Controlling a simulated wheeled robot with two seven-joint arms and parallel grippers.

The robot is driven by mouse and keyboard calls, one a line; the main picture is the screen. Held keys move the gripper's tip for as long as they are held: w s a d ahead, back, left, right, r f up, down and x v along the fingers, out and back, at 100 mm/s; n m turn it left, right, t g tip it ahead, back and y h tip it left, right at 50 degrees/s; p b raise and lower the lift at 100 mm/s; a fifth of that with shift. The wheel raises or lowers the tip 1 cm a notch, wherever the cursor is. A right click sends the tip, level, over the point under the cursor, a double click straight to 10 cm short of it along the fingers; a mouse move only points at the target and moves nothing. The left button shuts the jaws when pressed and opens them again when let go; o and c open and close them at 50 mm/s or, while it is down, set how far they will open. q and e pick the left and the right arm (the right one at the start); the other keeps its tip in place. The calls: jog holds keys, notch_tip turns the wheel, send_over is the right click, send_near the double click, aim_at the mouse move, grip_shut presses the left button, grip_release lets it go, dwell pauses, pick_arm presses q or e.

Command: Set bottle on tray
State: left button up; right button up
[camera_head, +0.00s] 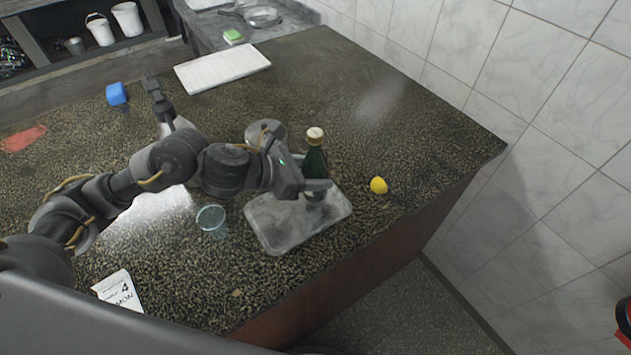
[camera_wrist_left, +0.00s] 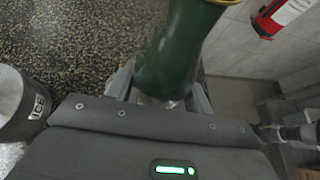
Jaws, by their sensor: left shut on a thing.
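The dark green bottle (camera_head: 314,160) with a cream cap stands roughly upright over the far right part of the grey metal tray (camera_head: 268,238) in the head view. My left gripper (camera_head: 312,187) is shut on the bottle's lower part. In the left wrist view the green bottle (camera_wrist_left: 180,50) is between the two fingers of my left gripper (camera_wrist_left: 162,90). The bottle's base is hidden by the gripper, so I cannot tell whether it touches the tray.
A metal container (camera_head: 264,130) stands just behind my left gripper; a yellow lemon (camera_head: 378,185) lies right of the tray. A clear glass (camera_head: 211,220) is left of the tray. A white board (camera_head: 222,68) lies farther back. The counter's right side is clear.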

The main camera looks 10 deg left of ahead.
pick_arm(q)
jog(key=shift+w+d, duration=0.1)
jog(key=shift+w+d+f, duration=0.1)
jog(key=shift+w+f, duration=0.1)
jog(key=shift+f, duration=0.15)
notch_tip(320, 180, down, 3)
jog(key=shift+w+r+p, duration=0.1)
jog(key=shift+p, duration=0.35)
jog(key=shift+f, duration=0.35)
jog(key=o, duration=1.1)
jog(key=shift+c, duration=0.2)
jog(key=shift+o, duration=1.3)
pick_arm(e)
jog(key=shift+w+a+r, duration=0.2)
jog(key=shift+w+r, duration=0.1)
jog(key=shift+w, duration=0.1)
pick_arm(q)
jog(key=shift+r, duration=0.1)
pick_arm(e)
jog(key=shift+d+r, duration=0.1)
jog(key=shift+r, duration=0.05)
